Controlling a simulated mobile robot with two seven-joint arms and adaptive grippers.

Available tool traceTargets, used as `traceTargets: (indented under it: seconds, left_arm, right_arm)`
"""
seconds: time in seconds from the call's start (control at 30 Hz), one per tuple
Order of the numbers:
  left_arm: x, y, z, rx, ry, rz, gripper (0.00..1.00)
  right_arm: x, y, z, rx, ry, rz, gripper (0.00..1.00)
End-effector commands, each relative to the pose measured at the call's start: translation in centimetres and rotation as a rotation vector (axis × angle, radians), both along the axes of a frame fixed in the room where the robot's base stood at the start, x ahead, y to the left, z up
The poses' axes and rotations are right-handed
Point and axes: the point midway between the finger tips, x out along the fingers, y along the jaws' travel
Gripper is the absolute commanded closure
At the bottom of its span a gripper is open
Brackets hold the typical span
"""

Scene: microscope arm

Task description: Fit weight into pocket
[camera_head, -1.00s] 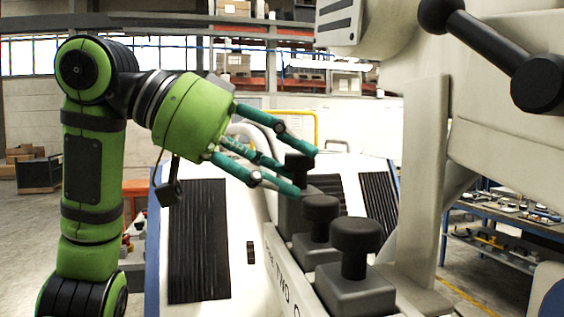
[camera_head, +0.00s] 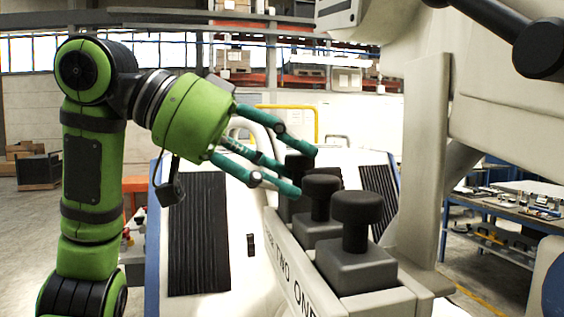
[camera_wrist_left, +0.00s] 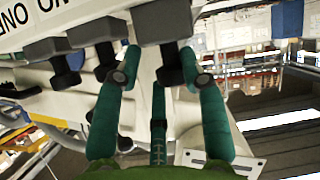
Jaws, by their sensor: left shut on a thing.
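My left gripper (camera_head: 305,171) has three teal fingers and is shut around the neck of the farthest dark weight (camera_head: 299,160). That weight looks upright over the far end of a pale rack (camera_head: 290,262). The fingers and the middle weight (camera_head: 320,208) hide its base, so I cannot tell how deep it sits. In the left wrist view, the held weight (camera_wrist_left: 163,22) shows between the fingers (camera_wrist_left: 160,75). The middle weight and the near weight (camera_head: 356,250) stand upright in the row. The pocket itself is hidden. My right gripper is not in view.
The rack front is lettered "TWO" and "ONE". A thick pale post (camera_head: 425,165) and a large pale body (camera_head: 500,130) stand close at the right. A dark lever (camera_head: 535,48) juts in above. White sloped panels with black grilles (camera_head: 198,237) lie behind.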

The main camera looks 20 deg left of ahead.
Motion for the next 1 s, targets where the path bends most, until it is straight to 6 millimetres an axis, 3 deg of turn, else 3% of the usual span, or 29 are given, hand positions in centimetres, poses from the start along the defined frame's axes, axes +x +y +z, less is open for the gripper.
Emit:
traceTargets:
  seconds: [0.63, 0.67, 0.7, 1.0]
  left_arm:
    - [-0.1, 0.0, -1.2, -0.007, -0.006, -0.001, 1.00]
    - [-0.1, 0.0, -1.1, -0.007, -0.006, -0.001, 0.47]
    - [-0.1, 0.0, -1.1, -0.007, -0.006, 0.000, 0.31]
    - [0.0, 0.0, -1.5, 0.004, 0.004, -0.001, 0.31]
  right_arm:
    - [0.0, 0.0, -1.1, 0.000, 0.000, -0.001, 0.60]
    - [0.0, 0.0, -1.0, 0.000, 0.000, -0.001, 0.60]
    - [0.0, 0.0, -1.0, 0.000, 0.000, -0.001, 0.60]
    - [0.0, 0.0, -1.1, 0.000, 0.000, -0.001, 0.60]
